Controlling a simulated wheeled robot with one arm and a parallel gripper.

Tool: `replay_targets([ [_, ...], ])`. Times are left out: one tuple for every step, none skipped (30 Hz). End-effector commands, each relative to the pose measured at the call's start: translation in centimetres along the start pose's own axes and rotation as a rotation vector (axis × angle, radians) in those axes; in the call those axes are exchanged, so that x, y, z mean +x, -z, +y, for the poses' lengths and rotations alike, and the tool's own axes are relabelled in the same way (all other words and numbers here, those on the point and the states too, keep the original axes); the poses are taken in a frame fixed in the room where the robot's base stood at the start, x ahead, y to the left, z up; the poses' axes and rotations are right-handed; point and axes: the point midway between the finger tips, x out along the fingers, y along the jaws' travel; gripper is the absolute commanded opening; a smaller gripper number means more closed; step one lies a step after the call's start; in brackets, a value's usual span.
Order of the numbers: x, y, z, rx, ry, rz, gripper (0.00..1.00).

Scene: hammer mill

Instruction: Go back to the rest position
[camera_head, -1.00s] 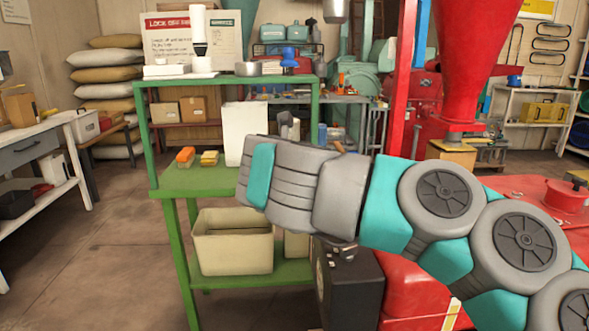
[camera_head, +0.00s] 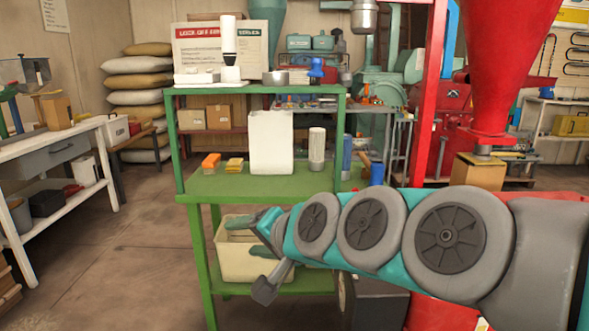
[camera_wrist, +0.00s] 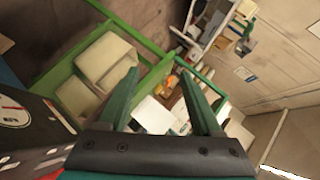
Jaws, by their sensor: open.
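My gripper (camera_head: 262,262) is at the end of my grey and teal arm, in front of the lower half of the green shelf rack (camera_head: 262,188). In the wrist view my gripper (camera_wrist: 165,90) shows two dark green fingers spread apart, with nothing held between them. Through the gap I see the rack's shelves, tilted in the picture, and a cream bin (camera_wrist: 103,60) beside the left finger. My arm hides part of the rack's lower right side.
A white workbench (camera_head: 60,150) stands left. A red hopper (camera_head: 505,70) stands right. The floor between bench and rack is clear.

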Motion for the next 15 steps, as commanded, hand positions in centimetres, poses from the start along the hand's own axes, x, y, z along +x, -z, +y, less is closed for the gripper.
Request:
replay_targets([
  [-0.5,-1.2,3.0,-0.058,-0.083,-0.041,0.66],
  [-0.8,-2.1,4.9,-0.095,-0.134,-0.074,0.66],
  [-1.4,-3.1,7.3,-0.139,-0.200,-0.116,0.66],
  [-1.9,-4.0,9.1,-0.167,-0.248,-0.150,0.66],
  [-2.5,-4.8,11.0,-0.192,-0.298,-0.185,0.66],
  [-3.5,-5.8,13.4,-0.223,-0.362,-0.232,0.66],
  [-4.3,-6.6,15.3,-0.243,-0.411,-0.271,0.66],
  [-5.2,-7.3,16.9,-0.260,-0.456,-0.307,0.66],
  [-6.5,-8.3,19.2,-0.278,-0.518,-0.359,0.66],
  [-7.6,-9.0,20.8,-0.288,-0.562,-0.397,0.66],
  [-8.8,-9.7,22.2,-0.298,-0.605,-0.438,0.66],
  [-10.3,-10.6,24.1,-0.304,-0.658,-0.490,0.66],
  [-11.5,-11.3,25.3,-0.307,-0.696,-0.528,0.66],
  [-12.7,-11.9,26.5,-0.307,-0.730,-0.565,0.66],
  [-14.2,-12.8,27.8,-0.305,-0.771,-0.613,0.66],
])
